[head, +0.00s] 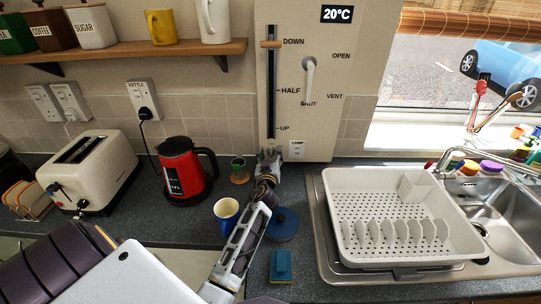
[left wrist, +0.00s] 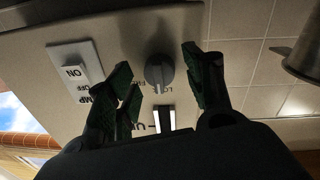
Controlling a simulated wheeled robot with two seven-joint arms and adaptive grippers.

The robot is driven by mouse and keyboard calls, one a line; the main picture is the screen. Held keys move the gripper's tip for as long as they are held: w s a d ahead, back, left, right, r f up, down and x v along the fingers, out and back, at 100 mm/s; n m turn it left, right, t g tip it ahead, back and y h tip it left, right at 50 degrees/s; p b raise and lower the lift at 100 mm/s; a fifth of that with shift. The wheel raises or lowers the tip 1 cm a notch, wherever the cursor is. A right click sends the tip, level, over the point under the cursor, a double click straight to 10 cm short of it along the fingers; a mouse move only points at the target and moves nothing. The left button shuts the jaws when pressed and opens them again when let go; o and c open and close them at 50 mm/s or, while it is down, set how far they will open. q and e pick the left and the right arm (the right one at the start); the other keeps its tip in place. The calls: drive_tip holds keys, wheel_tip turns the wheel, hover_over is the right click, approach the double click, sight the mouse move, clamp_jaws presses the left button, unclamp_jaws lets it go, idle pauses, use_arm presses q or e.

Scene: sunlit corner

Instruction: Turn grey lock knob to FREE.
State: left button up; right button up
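The grey lock knob (left wrist: 158,70) shows in the left wrist view on a pale panel (left wrist: 125,38). Upside-down lettering, partly hidden, sits just below it. The knob's grip bar looks roughly upright in the picture; which word it points to I cannot tell. My left gripper (left wrist: 160,85) is open, with one finger on each side of the knob in the picture and a gap to it on both sides. In the head view my left gripper (head: 268,160) is at the panel's (head: 315,125) lower left edge and hides the knob.
A switch plate (head: 296,149) is just right of my left gripper. The slider (head: 270,44) is above, and a lever (head: 309,75) is higher on the panel.

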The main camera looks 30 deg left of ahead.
use_arm(q)
drive_tip(key=c, duration=1)
drive_tip(key=shift+m, duration=0.5)
drive_tip(key=shift+r+m, duration=0.1)
drive_tip(key=shift+m, duration=2.4)
drive_tip(key=m+p, duration=0.1)
drive_tip(key=m, duration=0.4)
drive_tip(key=shift+w+d+m+g, duration=0.1)
drive_tip(key=shift+m+g, duration=0.2)
drive_tip(key=o, duration=1)
